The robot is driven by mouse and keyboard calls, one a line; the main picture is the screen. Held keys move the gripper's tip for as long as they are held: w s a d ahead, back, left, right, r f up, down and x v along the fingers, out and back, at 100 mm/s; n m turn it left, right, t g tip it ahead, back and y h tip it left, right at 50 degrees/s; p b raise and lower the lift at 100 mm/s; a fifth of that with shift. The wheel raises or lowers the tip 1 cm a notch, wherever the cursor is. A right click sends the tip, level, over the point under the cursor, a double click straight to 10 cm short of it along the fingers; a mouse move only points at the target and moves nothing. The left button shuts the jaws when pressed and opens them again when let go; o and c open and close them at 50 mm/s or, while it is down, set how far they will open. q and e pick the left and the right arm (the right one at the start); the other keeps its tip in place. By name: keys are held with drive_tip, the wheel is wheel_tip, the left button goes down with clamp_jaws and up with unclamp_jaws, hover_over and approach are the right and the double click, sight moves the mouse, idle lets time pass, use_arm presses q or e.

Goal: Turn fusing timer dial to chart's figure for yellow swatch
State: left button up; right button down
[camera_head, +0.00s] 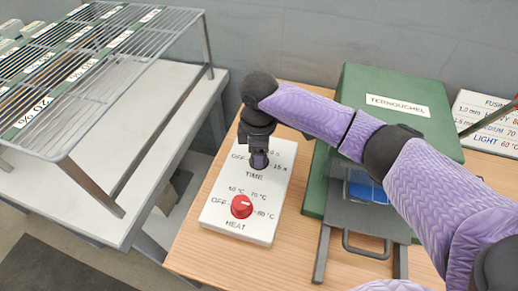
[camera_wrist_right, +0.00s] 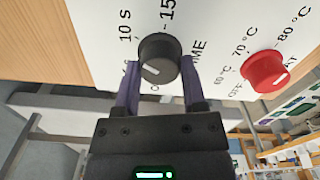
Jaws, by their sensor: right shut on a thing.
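The white control panel (camera_head: 216,211) lies on the wooden bench, with the timer above the heat dial. My right gripper (camera_head: 259,160) points down at the timer and mostly hides it there. In the right wrist view its fingers (camera_wrist_right: 160,80) are shut on the black timer dial (camera_wrist_right: 159,50), one on each side. The dial's white mark points to the lower left, towards a label partly hidden by a finger. The fusing chart (camera_head: 498,122) stands at the right, cut off by the frame edge; its time figures cannot be read. I see no yellow swatch. My left gripper is out of view.
The red heat dial (camera_head: 241,206) is close to my right gripper. A green press (camera_head: 385,85) labelled "TERNOUCHEL" stands right of the panel, with a blue piece (camera_head: 366,188) inside, partly behind my arm. A wire rack (camera_head: 100,40) stands on a grey table at left.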

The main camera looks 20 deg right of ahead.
drive_tip(key=shift+r+m+p, duration=0.2)
drive_tip(key=shift+m+p, duration=0.1)
drive_tip(key=shift+p, duration=0.25)
drive_tip(key=m+p, duration=0.5)
drive_tip(key=p, duration=0.2)
drive_tip(key=shift+m, duration=0.4)
drive_tip(key=shift+m+p, duration=1)
drive_tip(key=shift+m, duration=0.2)
drive_tip(key=shift+f+m+p, duration=0.1)
drive_tip(key=shift+m+p, duration=0.4)
drive_tip(key=shift+m, duration=0.8)
drive_tip(key=shift+m+p, duration=0.3)
drive_tip(key=shift+m, duration=0.1)
